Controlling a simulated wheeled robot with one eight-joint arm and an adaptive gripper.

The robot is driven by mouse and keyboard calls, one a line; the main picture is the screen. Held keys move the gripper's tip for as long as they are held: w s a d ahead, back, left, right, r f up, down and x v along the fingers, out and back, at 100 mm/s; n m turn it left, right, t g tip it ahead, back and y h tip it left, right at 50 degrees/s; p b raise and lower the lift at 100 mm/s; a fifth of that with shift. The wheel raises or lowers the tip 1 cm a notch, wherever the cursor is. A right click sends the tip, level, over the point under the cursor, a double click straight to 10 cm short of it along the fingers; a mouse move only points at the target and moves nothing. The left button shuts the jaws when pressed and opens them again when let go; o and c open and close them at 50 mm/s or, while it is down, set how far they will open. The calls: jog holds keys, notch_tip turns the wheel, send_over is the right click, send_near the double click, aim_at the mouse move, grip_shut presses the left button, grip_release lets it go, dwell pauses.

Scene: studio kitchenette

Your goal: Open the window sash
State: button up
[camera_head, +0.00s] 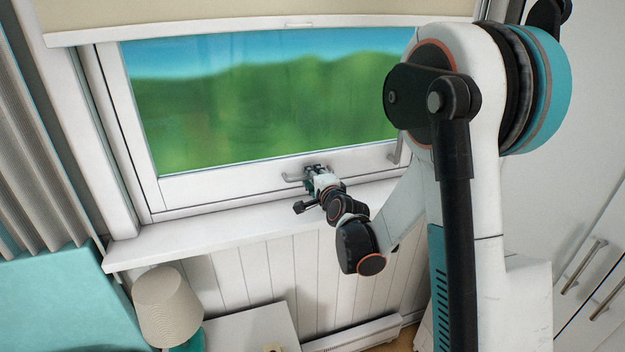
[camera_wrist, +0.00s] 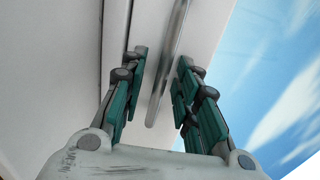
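The window sash (camera_head: 225,181) is a white frame around a pane with a green and blue view outside. A grey bar handle (camera_head: 291,179) sits on its bottom rail; it also shows in the wrist view (camera_wrist: 167,70). My gripper (camera_head: 316,170) is at this rail. In the wrist view my gripper's teal-padded fingers (camera_wrist: 160,66) are apart, with the bar running between them and visible gaps beside it. The sash looks closed against its frame. In the head view my gripper hides part of the handle.
A second grey handle (camera_head: 396,149) is at the sash's right side. A white sill (camera_head: 190,236) runs below the window, and a pale blind (camera_head: 250,14) hangs above. A lamp (camera_head: 168,305) stands at lower left, a grey curtain (camera_head: 35,130) hangs left.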

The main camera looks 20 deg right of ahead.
jog(key=shift+w, duration=0.15)
jog(key=shift+c, duration=0.3)
grip_shut()
jog(key=p, duration=1.4)
send_near(306, 94)
jog(key=x, duration=0.5)
jog(key=shift+o, duration=0.3)
grip_release()
jog(key=shift+s+d, duration=0.1)
jog(key=shift+s, duration=0.1)
jog(key=shift+w, duration=0.1)
